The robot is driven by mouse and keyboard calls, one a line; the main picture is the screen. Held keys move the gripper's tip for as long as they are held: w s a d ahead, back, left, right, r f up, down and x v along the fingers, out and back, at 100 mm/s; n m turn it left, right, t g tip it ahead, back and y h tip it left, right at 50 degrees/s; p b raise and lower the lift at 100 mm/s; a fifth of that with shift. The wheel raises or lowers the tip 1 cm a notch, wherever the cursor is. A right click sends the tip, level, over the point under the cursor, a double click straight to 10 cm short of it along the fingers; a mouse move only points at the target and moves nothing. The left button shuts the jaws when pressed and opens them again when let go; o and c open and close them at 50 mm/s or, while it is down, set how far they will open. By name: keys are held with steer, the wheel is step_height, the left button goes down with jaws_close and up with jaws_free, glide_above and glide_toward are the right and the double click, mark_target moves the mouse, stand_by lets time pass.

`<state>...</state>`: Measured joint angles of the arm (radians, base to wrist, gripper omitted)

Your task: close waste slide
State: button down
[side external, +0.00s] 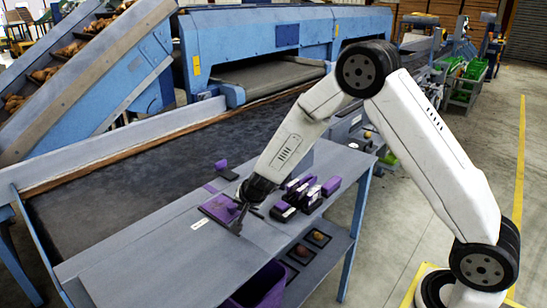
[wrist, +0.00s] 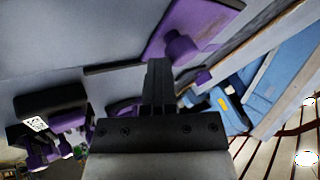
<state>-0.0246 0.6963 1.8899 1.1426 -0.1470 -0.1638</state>
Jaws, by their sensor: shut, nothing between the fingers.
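A flat purple plate (side external: 220,208), which looks like the waste slide, lies on the grey table top with a small white label beside it. My gripper (side external: 239,224) is over the plate's right edge, fingers down and shut with nothing between them. In the wrist view the shut fingers (wrist: 157,82) point towards a purple plate with a round purple knob (wrist: 181,44). A dark slot borders that plate. I cannot tell whether the fingers touch the plate. The gripper hides part of the plate in the side view.
Several purple and black blocks (side external: 300,196) stand on the table right of my gripper. A small purple piece (side external: 222,168) stands behind it. A dark conveyor belt (side external: 130,172) runs behind the table. A purple bin (side external: 262,287) and small trays (side external: 318,238) are below.

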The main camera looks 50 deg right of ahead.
stand_by(0.5)
steer(key=shift+s+d+r, duration=0.1)
steer(key=shift+s+d, duration=0.2)
steer(key=shift+s, duration=0.3)
steer(key=shift+s+d+f, duration=0.1)
steer(key=shift+s+d, duration=0.2)
steer(key=shift+s, duration=0.35)
steer(key=shift+s+d+r, duration=0.1)
steer(key=shift+s+d, duration=0.2)
steer(key=shift+s, duration=0.3)
steer(key=v, duration=0.9)
steer(key=shift+s+r, duration=0.25)
steer(key=shift+r, duration=0.05)
steer(key=shift+a, duration=0.15)
steer(key=shift+s+r, duration=0.1)
steer(key=s+a+f+n+g+y, duration=0.1)
steer(key=s+n+g, duration=0.3)
steer(key=s+n, duration=0.7)
steer(key=shift+s+a+f, duration=0.3)
steer(key=shift+s, duration=1.95)
